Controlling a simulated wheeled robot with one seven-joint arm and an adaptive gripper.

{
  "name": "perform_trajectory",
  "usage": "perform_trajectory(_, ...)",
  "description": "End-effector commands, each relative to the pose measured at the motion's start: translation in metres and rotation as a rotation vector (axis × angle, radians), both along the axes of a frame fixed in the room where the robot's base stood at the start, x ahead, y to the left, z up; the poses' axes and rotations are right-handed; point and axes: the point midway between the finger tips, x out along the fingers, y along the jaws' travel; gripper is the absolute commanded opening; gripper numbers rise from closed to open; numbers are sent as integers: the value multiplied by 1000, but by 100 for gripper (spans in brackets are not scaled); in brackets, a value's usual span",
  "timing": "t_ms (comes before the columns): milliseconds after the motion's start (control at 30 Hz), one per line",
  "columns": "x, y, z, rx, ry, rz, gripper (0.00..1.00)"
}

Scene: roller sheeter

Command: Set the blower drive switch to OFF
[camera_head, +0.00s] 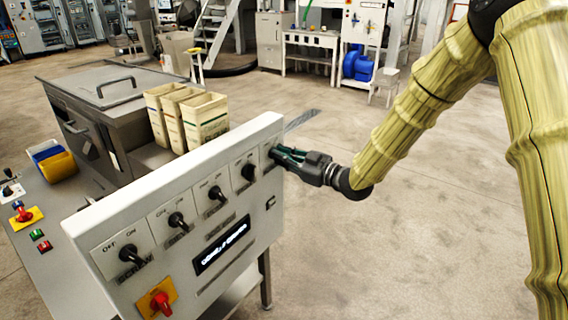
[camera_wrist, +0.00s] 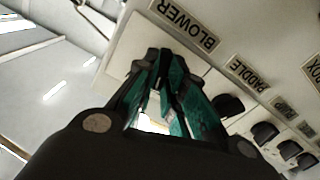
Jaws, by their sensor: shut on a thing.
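The white control panel (camera_head: 190,205) carries a row of black rotary switches with OFF and ON marks. My gripper (camera_head: 280,155) reaches in from the right to the far right switch of the row. In the wrist view a BLOWER label (camera_wrist: 186,22) sits just above the fingertips of my gripper (camera_wrist: 162,68). The green-padded fingers are shut on the blower drive switch. The fingers hide most of the switch, so I cannot tell which way its pointer faces.
Other black switches, such as the one beside the blower (camera_head: 248,172), continue to the left. A red knob on a yellow plate (camera_head: 160,302) is low on the panel. Beige cartons (camera_head: 205,117) stand behind it. The floor on the right is clear.

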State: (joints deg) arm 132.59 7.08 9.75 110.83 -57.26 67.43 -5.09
Motion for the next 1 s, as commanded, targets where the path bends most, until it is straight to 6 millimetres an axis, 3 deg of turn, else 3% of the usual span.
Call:
perform_trajectory(767, 0, 0, -1, -70, -91, -1, 0)
perform_trajectory(800, 0, 0, -1, -70, -91, -1, 15)
perform_trajectory(900, 0, 0, -1, -69, -91, -1, 33)
perform_trajectory(1000, 0, 0, -1, -69, -91, -1, 33)
